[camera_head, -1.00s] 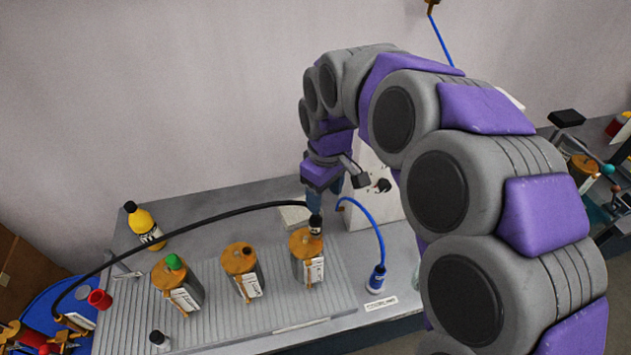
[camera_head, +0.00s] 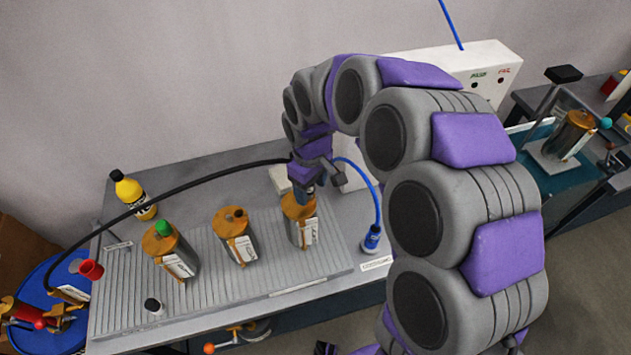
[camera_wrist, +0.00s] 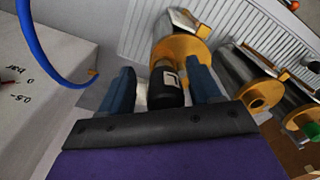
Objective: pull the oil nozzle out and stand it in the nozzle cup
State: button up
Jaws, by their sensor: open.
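The oil nozzle is the black cylinder with a pale label (camera_wrist: 167,88) in the wrist view, sitting on the orange top of the right-hand canister (camera_head: 300,208). A black hose (camera_head: 205,180) arcs from the left to this spot. My gripper (camera_wrist: 160,82) is open, its two blue fingers on either side of the nozzle, apart from it as far as I can tell. In the head view my gripper (camera_head: 306,190) is over that canister and hides the nozzle. I cannot surely tell which item is the nozzle cup; a small red cup (camera_head: 91,269) is at the left edge.
Two more canisters stand left, one plain-topped (camera_head: 236,238) and one green-capped (camera_head: 170,252). A yellow bottle (camera_head: 134,195) is behind them. A blue hose ends in a blue fitting (camera_head: 371,238) on the right. A white box (camera_head: 455,70) is behind my arm.

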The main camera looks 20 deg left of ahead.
jog(key=shift+a+f, duration=0.2)
jog(key=shift+a, duration=0.85)
jog(key=shift+c, duration=0.2)
jog(key=shift+a, duration=0.15)
jog(key=shift+c, duration=0.8)
jog(key=d, duration=0.3)
jog(key=shift+r, duration=0.3)
jog(key=c, duration=0.6)
jog(key=shift+s+a, duration=0.1)
jog(key=shift+a, duration=0.2)
jog(key=shift+c, duration=1.4)
jog(key=shift+a+f, duration=0.2)
jog(key=shift+a, duration=0.4)
grip_shut()
jog(key=shift+o, duration=1.9)
grip_release()
jog(key=shift+d, duration=0.1)
grip_shut()
jog(key=shift+d+r+p, duration=0.1)
jog(key=shift+r+p, duration=0.55)
jog(key=shift+r, duration=0.1)
